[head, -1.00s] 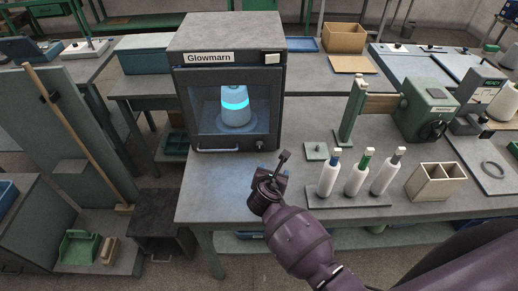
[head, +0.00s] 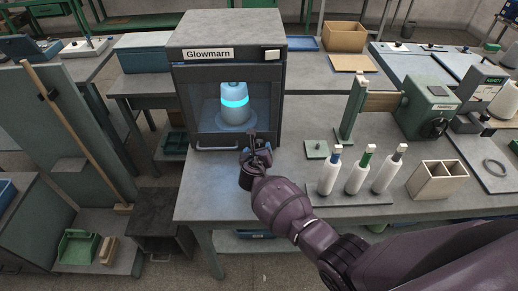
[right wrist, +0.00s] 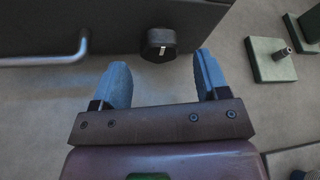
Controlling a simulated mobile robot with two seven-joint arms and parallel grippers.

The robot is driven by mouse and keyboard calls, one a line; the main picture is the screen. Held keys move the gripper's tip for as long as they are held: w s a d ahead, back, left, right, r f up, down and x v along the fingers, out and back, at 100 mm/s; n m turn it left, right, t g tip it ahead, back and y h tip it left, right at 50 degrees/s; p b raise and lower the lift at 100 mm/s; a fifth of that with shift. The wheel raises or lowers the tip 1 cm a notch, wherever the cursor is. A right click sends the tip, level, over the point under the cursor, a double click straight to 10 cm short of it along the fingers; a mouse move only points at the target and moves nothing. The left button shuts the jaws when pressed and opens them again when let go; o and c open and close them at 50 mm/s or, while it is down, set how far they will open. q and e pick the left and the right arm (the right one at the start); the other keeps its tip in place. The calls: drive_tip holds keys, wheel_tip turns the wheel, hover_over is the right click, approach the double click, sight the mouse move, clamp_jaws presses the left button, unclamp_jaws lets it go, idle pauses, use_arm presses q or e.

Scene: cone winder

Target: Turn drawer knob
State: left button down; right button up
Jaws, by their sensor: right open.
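A round black knob (right wrist: 161,44) with a pale index mark sits on the lower front of the dark Glowmarn cabinet (head: 228,60). It shows in the right wrist view and is hidden behind my gripper in the head view. My right gripper (head: 253,136) is in front of the cabinet's lower right front. In the right wrist view its two blue fingers (right wrist: 160,75) are apart with nothing between them, and the knob lies just beyond the tips, between their lines. A metal bar handle (right wrist: 45,60) is to the left of the knob. My left gripper is not in view.
A green plate with a post (head: 316,150) stands right of my gripper. Several bobbins stand on a dark tray (head: 350,199), with a wooden divided box (head: 437,180) further right. The grey table top (head: 205,185) is clear at the front left.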

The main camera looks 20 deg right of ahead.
sight(259, 146)
drive_tip(key=shift+b+x, duration=0.5)
drive_tip(key=shift+x, duration=1.1)
drive_tip(key=c, duration=0.9)
